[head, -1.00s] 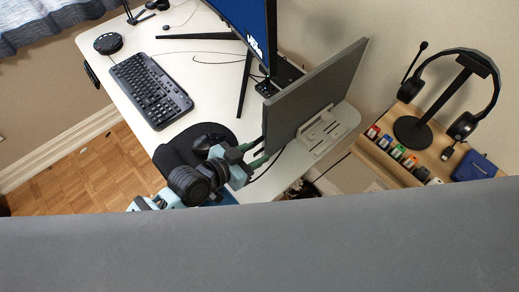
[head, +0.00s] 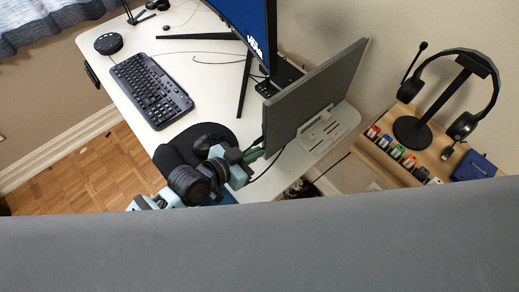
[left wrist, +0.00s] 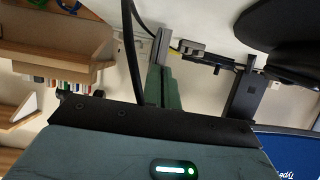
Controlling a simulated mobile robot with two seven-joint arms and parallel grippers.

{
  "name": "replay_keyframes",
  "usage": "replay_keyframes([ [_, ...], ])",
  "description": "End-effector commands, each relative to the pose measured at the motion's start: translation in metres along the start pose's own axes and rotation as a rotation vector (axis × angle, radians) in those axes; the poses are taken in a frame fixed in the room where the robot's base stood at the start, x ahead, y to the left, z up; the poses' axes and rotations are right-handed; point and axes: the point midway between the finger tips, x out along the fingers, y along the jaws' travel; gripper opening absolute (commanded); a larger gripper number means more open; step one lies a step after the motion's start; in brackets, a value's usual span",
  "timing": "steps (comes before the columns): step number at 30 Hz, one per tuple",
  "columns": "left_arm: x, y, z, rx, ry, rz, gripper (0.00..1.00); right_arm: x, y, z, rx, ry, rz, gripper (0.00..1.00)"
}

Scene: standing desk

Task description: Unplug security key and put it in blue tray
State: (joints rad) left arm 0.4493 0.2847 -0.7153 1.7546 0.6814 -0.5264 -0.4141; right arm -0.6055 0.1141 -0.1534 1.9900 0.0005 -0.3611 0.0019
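My left gripper (head: 257,152) is at the left edge of the grey monitor back, above the desk. Its green fingers are together; they also show close together in the left wrist view (left wrist: 164,85). The fingertips are by a narrow grey piece, and I cannot make out the security key or tell whether it is between them. A small patch of blue (head: 229,198), perhaps the blue tray, shows at the desk edge just below my left gripper, mostly hidden by my arm and the grey surface in front. My right gripper is not in view.
The monitor (head: 315,95) stands close to my gripper. A keyboard (head: 151,90) and a dark mouse pad (head: 172,153) lie to the left on the white desk. A wooden shelf (head: 400,165) with a headphone stand (head: 412,130), small coloured items and a blue box (head: 474,167) is at right.

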Motion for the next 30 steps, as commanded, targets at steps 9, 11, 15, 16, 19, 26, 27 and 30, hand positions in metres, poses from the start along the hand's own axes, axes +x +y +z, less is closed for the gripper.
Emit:
replay_keyframes([
  [9, -0.007, 0.000, 0.004, 0.000, -0.001, -0.001, 0.00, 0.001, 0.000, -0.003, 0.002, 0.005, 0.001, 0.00],
  [11, -0.009, 0.000, 0.004, 0.000, -0.001, -0.001, 0.00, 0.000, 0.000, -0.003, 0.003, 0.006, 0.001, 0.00],
  [15, -0.014, 0.000, 0.006, 0.001, -0.001, 0.000, 0.00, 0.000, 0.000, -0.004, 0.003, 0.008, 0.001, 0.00],
  [16, -0.015, 0.000, 0.006, 0.001, 0.000, 0.000, 0.00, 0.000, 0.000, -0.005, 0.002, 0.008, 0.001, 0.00],
  [19, -0.018, 0.000, 0.007, 0.000, 0.000, 0.000, 0.00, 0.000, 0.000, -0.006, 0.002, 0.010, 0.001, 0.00],
  [26, -0.025, 0.000, 0.011, 0.000, 0.000, 0.000, 0.00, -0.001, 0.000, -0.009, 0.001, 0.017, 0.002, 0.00],
  [27, -0.026, 0.000, 0.011, -0.001, 0.000, 0.000, 0.00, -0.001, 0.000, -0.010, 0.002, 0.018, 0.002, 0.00],
  [30, -0.029, 0.000, 0.012, 0.000, 0.000, 0.000, 0.00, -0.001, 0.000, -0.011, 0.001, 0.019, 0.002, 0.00],
])
